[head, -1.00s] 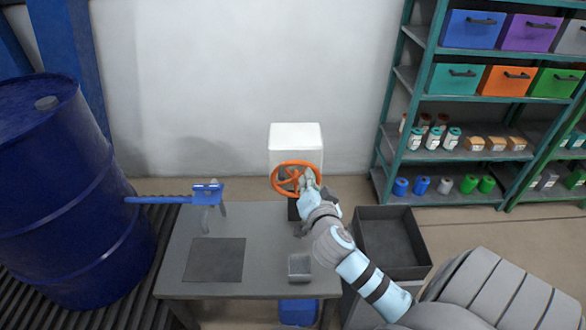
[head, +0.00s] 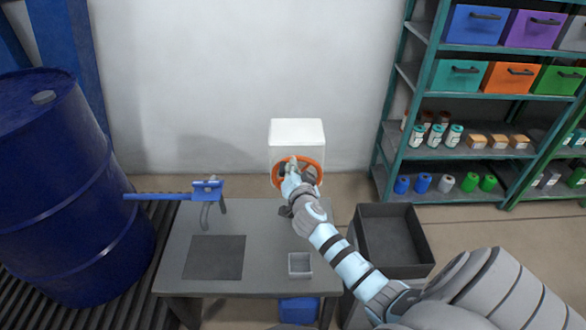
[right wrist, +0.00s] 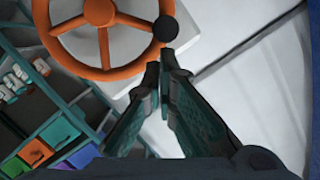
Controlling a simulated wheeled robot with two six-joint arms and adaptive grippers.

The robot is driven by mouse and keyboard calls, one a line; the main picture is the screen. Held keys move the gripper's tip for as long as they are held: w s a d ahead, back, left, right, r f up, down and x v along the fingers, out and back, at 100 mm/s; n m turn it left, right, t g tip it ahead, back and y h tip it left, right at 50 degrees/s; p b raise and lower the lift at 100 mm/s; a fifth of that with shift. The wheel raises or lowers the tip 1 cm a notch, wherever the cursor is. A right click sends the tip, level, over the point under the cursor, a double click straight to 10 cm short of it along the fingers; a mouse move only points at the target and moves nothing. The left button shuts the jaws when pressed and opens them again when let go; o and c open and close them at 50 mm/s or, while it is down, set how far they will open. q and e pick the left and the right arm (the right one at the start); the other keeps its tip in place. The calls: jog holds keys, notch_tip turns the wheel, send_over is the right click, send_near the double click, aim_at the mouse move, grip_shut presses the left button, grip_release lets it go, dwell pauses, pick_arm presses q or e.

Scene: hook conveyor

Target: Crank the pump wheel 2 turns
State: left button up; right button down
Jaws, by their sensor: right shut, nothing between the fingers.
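The orange pump wheel (head: 319,166) stands upright in front of a white box (head: 297,131) behind the table. In the right wrist view the wheel (right wrist: 99,11) shows its hub, spokes and part of its rim, with a black knob (right wrist: 166,29) at the rim. My right gripper (right wrist: 163,76) is shut and empty, its fingertips just short of the knob and apart from it in that picture. In the head view my right gripper (head: 291,168) is over the left part of the wheel and hides some of it, including the knob. My left gripper is not in view.
A grey table (head: 262,228) carries a dark mat (head: 214,257), a small grey box (head: 300,265) and a blue bar-like device (head: 207,189). A dark open crate (head: 422,258) is at right. A blue drum (head: 65,190) stands left; a shelf (head: 450,92) stands right.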

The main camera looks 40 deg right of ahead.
jog(key=shift+w+a+f+n, duration=0.1)
jog(key=shift+w+a+n, duration=0.15)
jog(key=shift+a+n, duration=0.25)
dwell(0.4)
